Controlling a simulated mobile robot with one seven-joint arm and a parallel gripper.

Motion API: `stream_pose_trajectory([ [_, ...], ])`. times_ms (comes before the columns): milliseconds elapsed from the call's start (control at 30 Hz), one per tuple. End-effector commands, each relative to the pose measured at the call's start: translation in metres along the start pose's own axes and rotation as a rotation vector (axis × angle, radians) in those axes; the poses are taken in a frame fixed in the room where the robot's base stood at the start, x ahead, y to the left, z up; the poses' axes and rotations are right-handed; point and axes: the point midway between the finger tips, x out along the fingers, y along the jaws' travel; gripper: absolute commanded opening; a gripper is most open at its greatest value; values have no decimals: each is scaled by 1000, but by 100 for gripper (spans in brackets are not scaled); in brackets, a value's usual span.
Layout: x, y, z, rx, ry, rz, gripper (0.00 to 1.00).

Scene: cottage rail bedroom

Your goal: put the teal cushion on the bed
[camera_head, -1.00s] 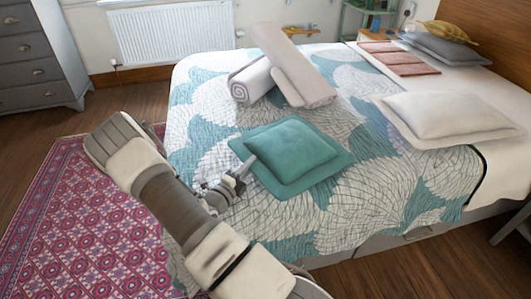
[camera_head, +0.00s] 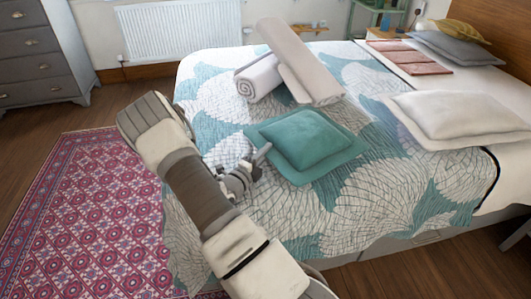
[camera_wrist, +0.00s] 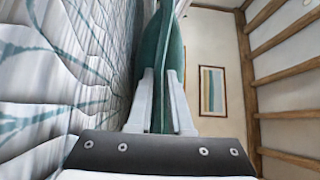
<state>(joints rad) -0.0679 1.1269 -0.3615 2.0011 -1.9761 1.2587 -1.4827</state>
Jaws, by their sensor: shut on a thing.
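The teal cushion (camera_head: 306,142) lies flat on the patterned quilt of the bed (camera_head: 400,200), near its front left part. My gripper (camera_head: 262,153) is at the cushion's left edge, low over the quilt. In the wrist view the two pale fingers (camera_wrist: 161,100) are shut on the teal edge of the cushion (camera_wrist: 152,60). The quilt fills the left of the wrist view, close to the cushion. I cannot tell whether the whole underside of the cushion touches the quilt.
Two rolled pale towels (camera_head: 300,62) lie behind the cushion. A white pillow (camera_head: 460,117) is to the right, with grey and yellow cushions (camera_head: 455,48) further back. Folded pink cloths (camera_head: 408,57) lie near them. The quilt in front of the cushion is clear.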

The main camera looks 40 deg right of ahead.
Motion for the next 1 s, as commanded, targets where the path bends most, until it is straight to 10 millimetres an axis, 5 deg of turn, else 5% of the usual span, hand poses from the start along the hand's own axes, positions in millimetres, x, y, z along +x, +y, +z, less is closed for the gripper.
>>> stream_pose_trajectory([
  [133, 0, 4, 0, 0, 0, -2, 0],
  [167, 0, 3, 0, 1, 0, 0, 24],
  [300, 0, 3, 0, 1, 0, 0, 48],
  [667, 0, -2, 0, 1, 1, 0, 48],
  [1000, -64, -2, 1, -2, -5, 1, 48],
])
